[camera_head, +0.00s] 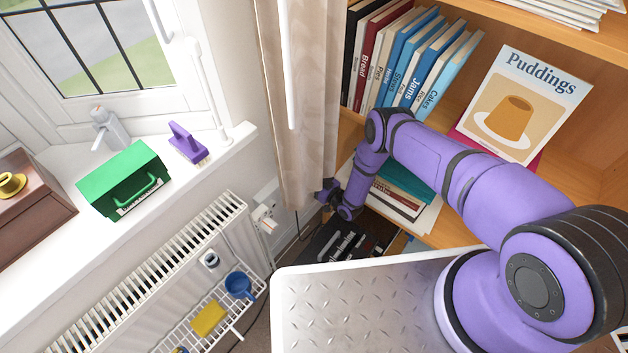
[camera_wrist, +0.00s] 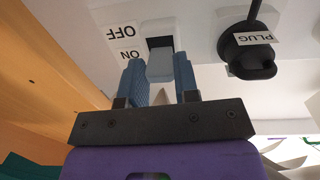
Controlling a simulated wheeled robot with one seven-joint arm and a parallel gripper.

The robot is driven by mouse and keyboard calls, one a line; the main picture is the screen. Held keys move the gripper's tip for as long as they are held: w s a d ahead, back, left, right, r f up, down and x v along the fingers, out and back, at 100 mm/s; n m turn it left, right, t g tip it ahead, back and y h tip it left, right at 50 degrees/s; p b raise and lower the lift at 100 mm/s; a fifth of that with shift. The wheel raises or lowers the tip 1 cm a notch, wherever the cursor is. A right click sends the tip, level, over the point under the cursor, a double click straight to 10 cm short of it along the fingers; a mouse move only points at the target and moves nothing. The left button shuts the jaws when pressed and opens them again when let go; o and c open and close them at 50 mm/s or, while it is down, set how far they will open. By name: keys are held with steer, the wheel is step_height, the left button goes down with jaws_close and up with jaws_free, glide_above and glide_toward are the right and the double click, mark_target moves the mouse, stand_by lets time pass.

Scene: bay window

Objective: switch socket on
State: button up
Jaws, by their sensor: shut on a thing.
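In the wrist view the white socket panel (camera_wrist: 205,65) fills the top. It carries OFF and ON labels, upside down in this view. A light grey switch (camera_wrist: 160,66) sits in its slot beside the ON label, with a dark gap beside OFF. My gripper (camera_wrist: 159,75) has its two blue fingers on either side of the switch, shut on it. A black plug (camera_wrist: 250,50) labelled PLUG is to the right. In the head view my gripper (camera_head: 324,195) is low by the curtain, and the switch cannot be made out there.
The curtain (camera_head: 300,110) hangs left of my arm. The bookshelf (camera_head: 600,110) with several books stands behind and right. White wall fittings (camera_head: 264,215) with a cable are beside the radiator (camera_head: 160,275). A dark box (camera_head: 330,245) lies below my gripper.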

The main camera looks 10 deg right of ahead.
steer(key=shift+c, duration=1.4)
steer(key=shift+w+r+g+h, duration=0.1)
steer(key=shift+r+g+h, duration=0.3)
steer(key=shift+g, duration=0.1)
steer(key=shift+a+r+g+h, duration=0.15)
steer(key=shift+r+g+h, duration=0.35)
steer(key=shift+g+h, duration=0.55)
steer(key=o, duration=0.9)
